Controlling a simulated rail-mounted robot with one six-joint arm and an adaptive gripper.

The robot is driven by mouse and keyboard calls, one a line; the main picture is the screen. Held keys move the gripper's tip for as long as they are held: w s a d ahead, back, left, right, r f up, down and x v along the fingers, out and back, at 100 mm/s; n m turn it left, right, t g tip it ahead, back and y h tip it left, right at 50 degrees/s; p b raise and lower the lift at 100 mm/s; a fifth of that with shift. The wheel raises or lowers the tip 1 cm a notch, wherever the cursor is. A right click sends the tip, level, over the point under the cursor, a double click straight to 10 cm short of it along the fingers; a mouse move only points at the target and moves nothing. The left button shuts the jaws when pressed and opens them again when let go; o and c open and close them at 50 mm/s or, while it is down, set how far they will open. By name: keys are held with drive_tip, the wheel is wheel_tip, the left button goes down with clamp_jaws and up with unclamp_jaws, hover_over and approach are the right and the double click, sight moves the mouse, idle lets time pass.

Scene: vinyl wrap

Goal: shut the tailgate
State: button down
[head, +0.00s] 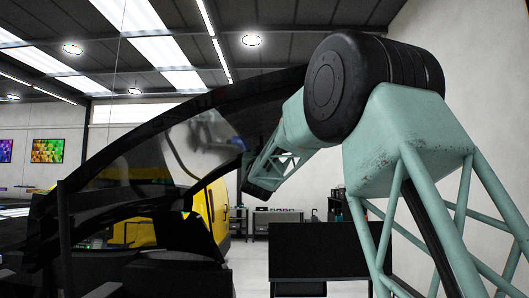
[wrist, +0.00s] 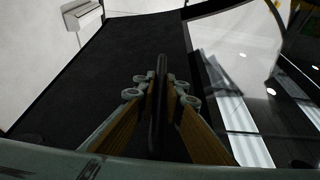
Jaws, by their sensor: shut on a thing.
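The tailgate (head: 185,112) is a dark curved panel with a see-through window. In the head view it stands raised, sloping from the lower left up to the upper right, in front of part of my arm. My gripper (wrist: 160,92) shows in the wrist view with its two padded fingers closed on a thin dark upright edge (wrist: 161,68), which looks like part of the tailgate. In the head view I cannot clearly make out the fingers. Glass and a dark frame fill the right of the wrist view.
A yellow vehicle (head: 207,215) stands behind the tailgate glass. A black table (head: 320,245) is at the lower middle right, with a bench along the back wall. Pale floor shows between the vehicle and the table.

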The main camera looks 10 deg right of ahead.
drive_tip(key=c, duration=3)
unclamp_jaws()
drive_tip(key=shift+o, duration=0.2)
drive_tip(key=shift+a, duration=0.1)
drive_tip(key=shift+s, duration=0.1)
drive_tip(key=shift+s+f, duration=0.25)
drive_tip(key=shift+s, duration=0.15)
drive_tip(key=v, duration=1.1)
drive_tip(key=shift+a+r, duration=0.1)
drive_tip(key=shift+a, duration=0.05)
